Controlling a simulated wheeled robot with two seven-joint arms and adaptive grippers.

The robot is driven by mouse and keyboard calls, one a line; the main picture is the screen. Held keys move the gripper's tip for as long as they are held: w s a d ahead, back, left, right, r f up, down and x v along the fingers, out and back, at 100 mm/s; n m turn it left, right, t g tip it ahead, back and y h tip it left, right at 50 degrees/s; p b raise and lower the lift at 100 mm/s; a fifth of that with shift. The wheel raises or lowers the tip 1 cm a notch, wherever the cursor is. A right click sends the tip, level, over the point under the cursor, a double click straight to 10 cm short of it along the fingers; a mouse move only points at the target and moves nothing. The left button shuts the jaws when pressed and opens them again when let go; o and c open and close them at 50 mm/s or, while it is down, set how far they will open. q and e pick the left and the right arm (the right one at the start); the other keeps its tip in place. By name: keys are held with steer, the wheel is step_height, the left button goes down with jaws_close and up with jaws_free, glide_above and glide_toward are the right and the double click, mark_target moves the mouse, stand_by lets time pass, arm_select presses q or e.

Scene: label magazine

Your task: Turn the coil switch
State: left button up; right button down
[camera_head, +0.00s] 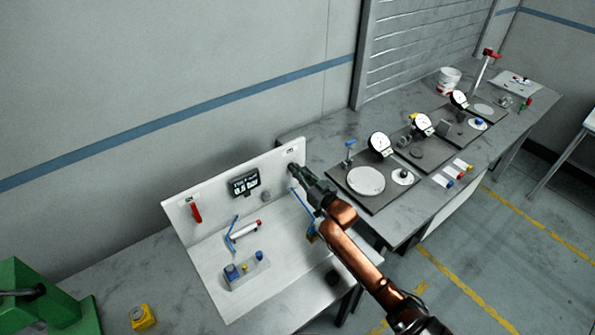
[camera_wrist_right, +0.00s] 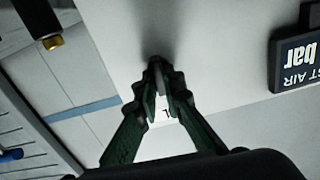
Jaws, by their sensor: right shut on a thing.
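The white upright panel (camera_head: 230,195) of the test station stands on the grey bench. The coil switch (camera_head: 291,166) is a small dark knob near the panel's upper right corner, below a small printed label (camera_head: 290,150). My right gripper (camera_head: 296,170) reaches the panel there and is shut on the switch. In the right wrist view the fingertips (camera_wrist_right: 159,78) meet at the panel face. The fingers hide most of the switch, so its angle cannot be read. Part of the label (camera_wrist_right: 166,115) shows between the fingers. My left gripper is not in view.
A black pressure display (camera_head: 243,184) and a red handle (camera_head: 196,212) are on the panel. A brass-tipped dark cylinder (camera_wrist_right: 46,28) hangs near the fingers. A block with blue knobs (camera_head: 246,270) sits on the white base. Dial gauge stands (camera_head: 380,143) fill the right bench.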

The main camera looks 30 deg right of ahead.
steer(key=shift+d+m+p, duration=0.15)
steer(key=shift+m+p, duration=3.05)
steer(key=shift+m, duration=0.9)
steer(key=c, duration=2)
jaws_free()
steer(key=shift+c, duration=0.2)
steer(key=s, duration=1.2)
steer(key=shift+d, duration=0.45)
